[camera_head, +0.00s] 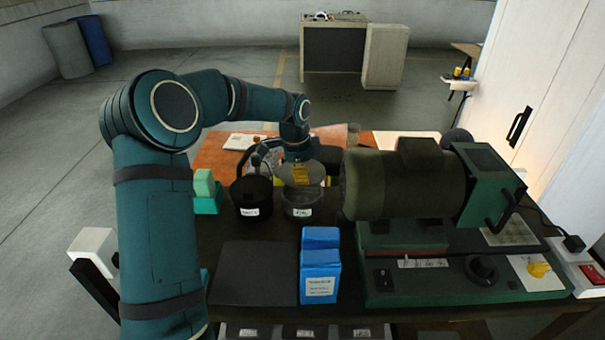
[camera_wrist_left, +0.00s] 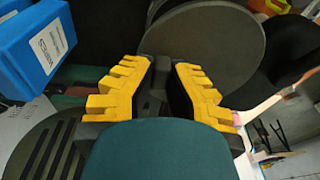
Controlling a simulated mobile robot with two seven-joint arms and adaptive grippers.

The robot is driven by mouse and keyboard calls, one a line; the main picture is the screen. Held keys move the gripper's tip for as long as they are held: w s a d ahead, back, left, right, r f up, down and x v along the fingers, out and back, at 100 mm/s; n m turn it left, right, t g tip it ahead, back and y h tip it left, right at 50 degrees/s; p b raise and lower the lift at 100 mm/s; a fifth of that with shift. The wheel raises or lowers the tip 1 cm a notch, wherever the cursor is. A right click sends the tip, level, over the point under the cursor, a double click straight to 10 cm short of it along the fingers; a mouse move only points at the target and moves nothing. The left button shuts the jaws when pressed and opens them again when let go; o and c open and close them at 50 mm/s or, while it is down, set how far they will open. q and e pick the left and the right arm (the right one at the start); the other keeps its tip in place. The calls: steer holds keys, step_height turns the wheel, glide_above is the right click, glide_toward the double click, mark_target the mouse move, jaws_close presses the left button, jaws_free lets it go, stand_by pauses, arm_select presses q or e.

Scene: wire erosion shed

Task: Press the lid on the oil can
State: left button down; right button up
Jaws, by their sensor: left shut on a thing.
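My left gripper (camera_head: 301,174), with yellow fingers, is shut on a round grey lid (camera_head: 287,172). In the left wrist view the gripper (camera_wrist_left: 165,85) has the lid (camera_wrist_left: 215,42) as a broad dark disc beyond its fingertips; the grip point is partly hidden. In the head view the lid appears tilted, over the back of a grey can (camera_head: 303,213) with a white label, probably the oil can. I cannot tell whether the lid touches its rim. A black labelled pot (camera_head: 251,197) stands just left of the can. My right gripper is not in view.
A green machine (camera_head: 405,185) fills the table's right side, close beside the can. A blue box (camera_head: 320,265) stands in front of the can, next to a dark flat mat (camera_head: 252,272). A green block in a teal holder (camera_head: 206,197) stands left of the pot.

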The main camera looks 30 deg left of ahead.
arm_select(q)
step_height(320, 180, down, 3)
steer(key=shift+w+f+b, duration=0.1)
steer(key=shift+f+b, duration=0.1)
steer(key=shift+b, duration=0.95)
steer(key=shift+f+b, duration=0.5)
steer(key=shift+f, duration=0.55)
steer(key=shift+r, duration=0.1)
steer(key=shift+f+p, duration=0.2)
steer(key=shift+p, duration=0.2)
stand_by(0.6)
stand_by(0.4)
steer(key=shift+c, duration=2.3)
jaws_free()
